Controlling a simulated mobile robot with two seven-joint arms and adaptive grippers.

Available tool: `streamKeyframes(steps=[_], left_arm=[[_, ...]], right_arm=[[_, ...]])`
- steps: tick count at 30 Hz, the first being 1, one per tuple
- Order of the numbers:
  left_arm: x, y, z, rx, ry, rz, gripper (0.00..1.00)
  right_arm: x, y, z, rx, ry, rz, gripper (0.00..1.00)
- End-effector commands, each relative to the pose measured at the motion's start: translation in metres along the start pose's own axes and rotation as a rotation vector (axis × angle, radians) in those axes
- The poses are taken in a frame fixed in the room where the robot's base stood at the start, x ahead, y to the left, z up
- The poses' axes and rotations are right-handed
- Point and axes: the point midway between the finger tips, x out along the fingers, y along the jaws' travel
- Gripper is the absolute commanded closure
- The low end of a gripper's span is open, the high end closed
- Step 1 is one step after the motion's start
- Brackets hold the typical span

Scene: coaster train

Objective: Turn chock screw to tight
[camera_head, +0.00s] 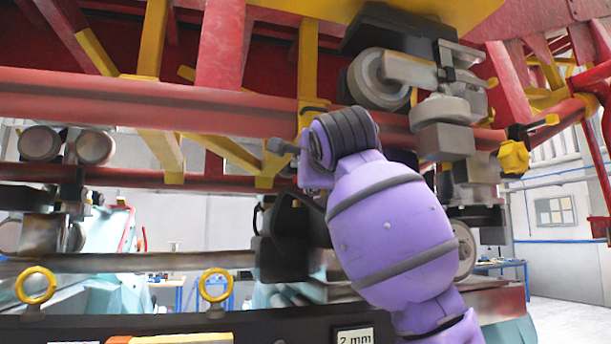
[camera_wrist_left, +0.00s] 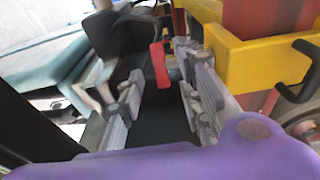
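I cannot tell for certain which part is the chock screw. A yellow knob (camera_head: 513,155) sits at the right end of the red rail. Two yellow ring heads, left (camera_head: 37,285) and middle (camera_head: 215,285), stand on the dark bar at the bottom. A purple arm, apparently my left, rises through the middle of the head view; its fingertips cannot be made out there. In the left wrist view my left gripper (camera_wrist_left: 162,98) has its grey fingers apart. A small red piece (camera_wrist_left: 160,63) shows between or beyond them; no contact is visible. My right gripper is out of view.
Red rails (camera_head: 150,98) and yellow braces cross overhead. Grey wheel assemblies (camera_head: 380,80) hang near the arm. In the left wrist view, a yellow bracket (camera_wrist_left: 255,60) and a black handle (camera_wrist_left: 305,70) are close on the right. Open floor (camera_head: 560,270) shows at the far right.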

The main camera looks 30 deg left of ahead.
Motion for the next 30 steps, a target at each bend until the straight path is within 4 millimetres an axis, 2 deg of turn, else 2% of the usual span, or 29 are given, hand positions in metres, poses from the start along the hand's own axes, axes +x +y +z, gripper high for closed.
streamKeyframes(steps=[3, 7, 16, 24, 30], left_arm=[[0.015, -0.003, 0.002, 0.001, -0.002, -0.002, 0.67], [0.025, -0.002, 0.001, 0.000, -0.001, -0.001, 0.67], [0.029, 0.000, 0.000, 0.001, -0.001, 0.000, 0.67], [0.028, 0.000, 0.000, 0.001, -0.001, 0.000, 1.00], [0.028, 0.000, 0.000, 0.002, -0.005, 0.000, 1.00]], right_arm=[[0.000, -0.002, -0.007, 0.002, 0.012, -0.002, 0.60], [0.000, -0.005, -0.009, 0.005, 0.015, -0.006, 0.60], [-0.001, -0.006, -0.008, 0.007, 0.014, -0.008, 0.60], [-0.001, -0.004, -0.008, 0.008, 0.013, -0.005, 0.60], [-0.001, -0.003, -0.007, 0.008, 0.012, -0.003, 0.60]])
